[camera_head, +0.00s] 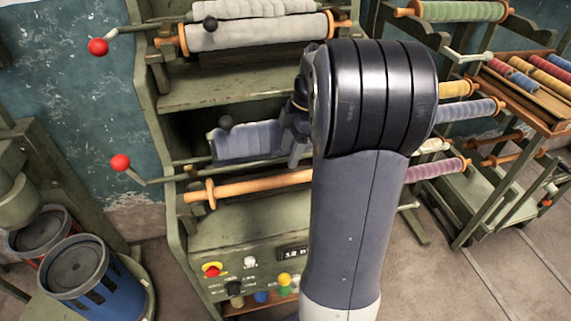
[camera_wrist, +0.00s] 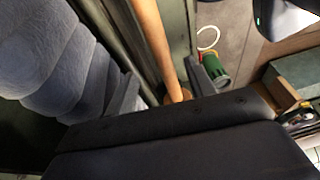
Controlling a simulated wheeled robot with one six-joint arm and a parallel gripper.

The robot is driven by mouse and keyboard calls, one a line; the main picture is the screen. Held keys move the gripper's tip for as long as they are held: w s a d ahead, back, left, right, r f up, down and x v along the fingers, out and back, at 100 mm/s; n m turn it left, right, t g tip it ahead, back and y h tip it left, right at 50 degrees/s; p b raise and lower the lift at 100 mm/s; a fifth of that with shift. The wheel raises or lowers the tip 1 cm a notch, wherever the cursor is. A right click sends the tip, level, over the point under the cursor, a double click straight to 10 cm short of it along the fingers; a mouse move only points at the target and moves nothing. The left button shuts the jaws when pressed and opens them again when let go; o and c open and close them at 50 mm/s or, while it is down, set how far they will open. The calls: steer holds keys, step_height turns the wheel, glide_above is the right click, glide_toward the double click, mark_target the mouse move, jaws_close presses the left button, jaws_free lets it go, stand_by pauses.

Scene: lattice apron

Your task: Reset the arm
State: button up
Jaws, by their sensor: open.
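My arm (camera_head: 350,220) rises through the middle of the head view and bends over at the top, in front of a green machine (camera_head: 150,85). My gripper (camera_head: 297,150) is mostly hidden behind the arm, close to the machine's grey-blue cloth roll (camera_head: 248,142). In the wrist view my gripper (camera_wrist: 163,88) is open, with one dark finger on each side of a bare wooden roller (camera_wrist: 153,40). The roller also shows in the head view (camera_head: 250,186). I cannot tell whether the fingers touch it. The grey-blue cloth (camera_wrist: 55,60) fills the left of the wrist view.
Crank handles with red knobs (camera_head: 98,47) (camera_head: 120,162) stick out left of the machine. A control panel (camera_head: 262,268) is at its lower front. A blue bin (camera_head: 80,275) stands at lower left. A rack of coloured rolls (camera_head: 505,180) is at right. Floor shows at lower right.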

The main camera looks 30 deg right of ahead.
mark_target(281, 177)
steer(key=shift+v, duration=0.9)
steer(key=shift+f, duration=0.1)
steer(key=x, duration=1)
steer(key=shift+a+f, duration=0.15)
steer(key=shift+f, duration=0.05)
steer(key=shift+r+p, duration=0.25)
steer(key=shift+p, duration=0.1)
steer(key=shift+f, duration=0.1)
